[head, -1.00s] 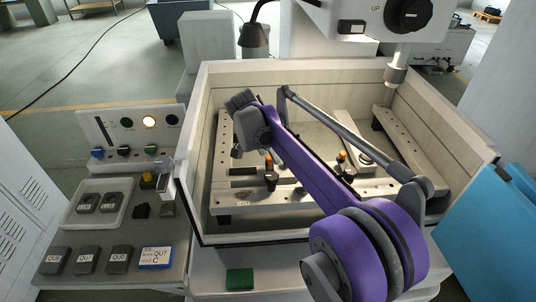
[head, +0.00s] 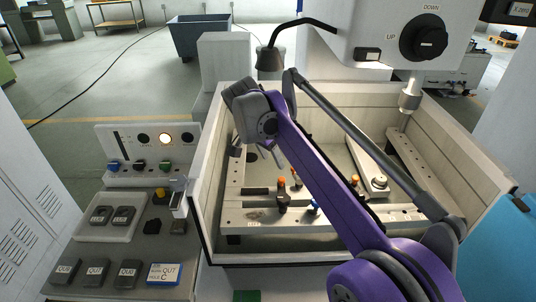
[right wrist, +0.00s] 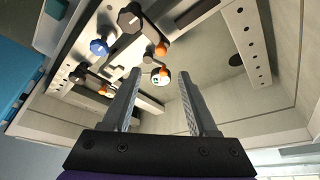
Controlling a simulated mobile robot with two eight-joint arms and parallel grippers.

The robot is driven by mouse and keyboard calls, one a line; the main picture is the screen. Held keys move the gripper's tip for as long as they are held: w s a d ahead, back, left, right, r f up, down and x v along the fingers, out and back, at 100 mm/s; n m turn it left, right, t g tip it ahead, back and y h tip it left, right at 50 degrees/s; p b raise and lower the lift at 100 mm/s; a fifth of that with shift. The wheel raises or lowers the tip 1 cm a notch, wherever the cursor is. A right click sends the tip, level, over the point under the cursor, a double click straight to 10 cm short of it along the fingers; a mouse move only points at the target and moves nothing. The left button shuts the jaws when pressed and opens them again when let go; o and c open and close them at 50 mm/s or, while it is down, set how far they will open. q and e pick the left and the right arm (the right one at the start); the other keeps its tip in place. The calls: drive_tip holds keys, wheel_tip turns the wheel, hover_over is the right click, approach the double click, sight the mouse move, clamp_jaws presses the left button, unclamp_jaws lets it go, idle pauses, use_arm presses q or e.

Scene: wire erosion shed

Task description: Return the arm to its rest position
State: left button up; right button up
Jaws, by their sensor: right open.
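My right arm, purple and grey, reaches in from the lower right of the head view over the open tank (head: 215,160). Its right gripper (head: 257,155) hangs over the left part of the tank, partly hidden by its own wrist. In the right wrist view the two grey fingers (right wrist: 160,76) stand apart with nothing between them. Beyond them lie the tank floor and a rail with orange-topped clamps (right wrist: 160,48) and a blue knob (right wrist: 99,47). My left gripper is not in view.
A control panel (head: 148,152) with a lit lamp and a shelf of labelled grey blocks (head: 95,271) stand left of the tank. A black lamp (head: 270,60) and the white machine head (head: 385,40) overhang the tank. A blue panel (head: 510,240) is at the right.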

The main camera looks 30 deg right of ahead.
drive_tip(key=s+a+f+n+t+y, duration=0.1)
drive_tip(key=s+a+f+n, duration=0.2)
drive_tip(key=s+f, duration=0.3)
drive_tip(key=s+a+f+n+t+y, duration=0.2)
drive_tip(key=s+a+f+n, duration=0.2)
drive_tip(key=s, duration=0.5)
drive_tip(key=s+a+f+n+t+y, duration=0.1)
drive_tip(key=s+a+f+n, duration=0.3)
drive_tip(key=s+f+n, duration=0.3)
drive_tip(key=shift+s+f, duration=0.6)
drive_tip(key=shift+s, duration=0.25)
